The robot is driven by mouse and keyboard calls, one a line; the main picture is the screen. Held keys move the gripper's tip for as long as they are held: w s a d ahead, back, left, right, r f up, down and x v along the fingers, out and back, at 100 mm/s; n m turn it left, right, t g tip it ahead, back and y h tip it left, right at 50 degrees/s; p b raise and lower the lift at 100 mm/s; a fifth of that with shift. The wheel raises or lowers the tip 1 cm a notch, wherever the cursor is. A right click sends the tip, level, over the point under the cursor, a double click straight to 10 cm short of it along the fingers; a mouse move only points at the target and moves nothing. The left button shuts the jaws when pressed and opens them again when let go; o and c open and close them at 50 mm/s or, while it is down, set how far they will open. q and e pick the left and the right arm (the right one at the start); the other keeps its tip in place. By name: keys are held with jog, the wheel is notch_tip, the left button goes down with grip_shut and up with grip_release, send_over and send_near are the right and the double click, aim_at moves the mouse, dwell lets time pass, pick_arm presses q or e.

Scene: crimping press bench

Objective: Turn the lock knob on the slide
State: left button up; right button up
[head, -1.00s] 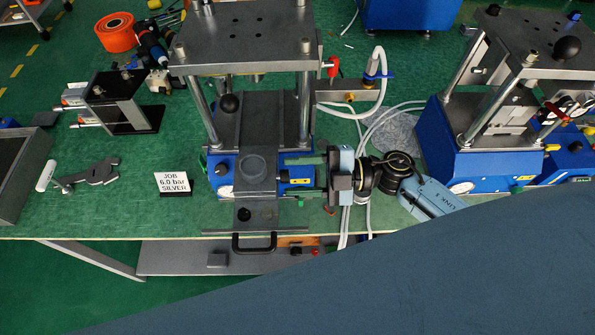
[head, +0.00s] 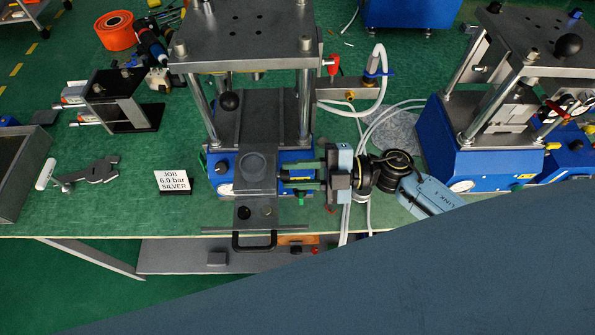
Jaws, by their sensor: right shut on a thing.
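The press (head: 228,38) stands on the bench with a grey slide (head: 255,193) running out of its front. The slide has a round disc on top, a small black knob (head: 242,213) near its front end and a black handle (head: 254,246) at the front. My right gripper (head: 292,179) reaches in from the right, fingers pointing left, at the right side of the slide above the blue base (head: 225,172). It is shut on what appears to be the lock knob, mostly hidden between the fingers. My left gripper is not in view.
A second press (head: 480,160) stands to the right. White hoses (head: 368,135) run behind my right gripper. A large dark blue surface hides the lower right.

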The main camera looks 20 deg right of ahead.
jog(key=shift+f+n+b, duration=0.1)
jog(key=shift+n+b, duration=1)
jog(key=shift+n, duration=1.5)
jog(key=o, duration=1)
jog(key=b+v, duration=0.2)
jog(key=v, duration=1.1)
jog(key=shift+d, duration=0.2)
